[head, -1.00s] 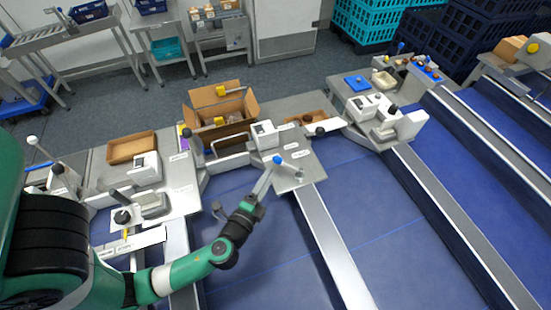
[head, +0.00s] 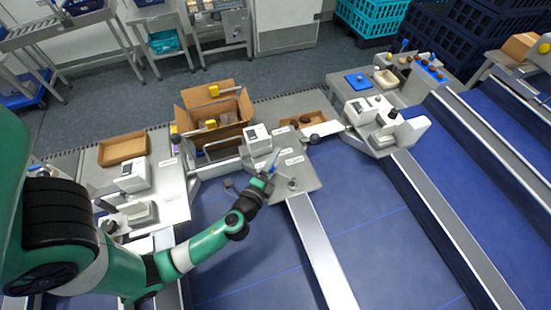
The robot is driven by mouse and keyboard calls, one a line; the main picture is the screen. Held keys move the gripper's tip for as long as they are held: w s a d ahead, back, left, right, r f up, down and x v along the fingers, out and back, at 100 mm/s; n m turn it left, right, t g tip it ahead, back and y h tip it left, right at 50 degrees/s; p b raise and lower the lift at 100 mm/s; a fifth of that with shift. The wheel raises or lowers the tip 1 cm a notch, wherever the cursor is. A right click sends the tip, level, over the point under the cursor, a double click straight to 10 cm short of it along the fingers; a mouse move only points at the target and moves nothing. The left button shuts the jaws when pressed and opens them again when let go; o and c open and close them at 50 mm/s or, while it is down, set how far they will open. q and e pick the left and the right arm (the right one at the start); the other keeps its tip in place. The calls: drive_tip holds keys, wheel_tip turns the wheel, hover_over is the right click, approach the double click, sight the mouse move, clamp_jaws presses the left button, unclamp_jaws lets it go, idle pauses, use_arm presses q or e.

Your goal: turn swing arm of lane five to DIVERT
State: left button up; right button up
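A grey metal plate (head: 306,181) stands at the head of a blue lane in the middle, with small labels too small to read. A blue-topped handle (head: 272,169) stands at the plate's left part. My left gripper (head: 266,178) comes in from the lower left and is at this handle, partly covering it. The fingers are dark and small, so I cannot tell whether they are closed on it. I cannot tell the lane's number or which marking the swing arm points to. My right gripper is not in view.
A white device (head: 258,139) stands just behind the plate. An open cardboard box (head: 240,104) and a brown tray (head: 124,148) lie farther back. Another station with a white device (head: 385,130) is at the right. Blue lanes (head: 360,235) with metal dividers fill the front.

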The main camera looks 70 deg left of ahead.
use_arm(q)
clamp_jaws()
idle(1.3)
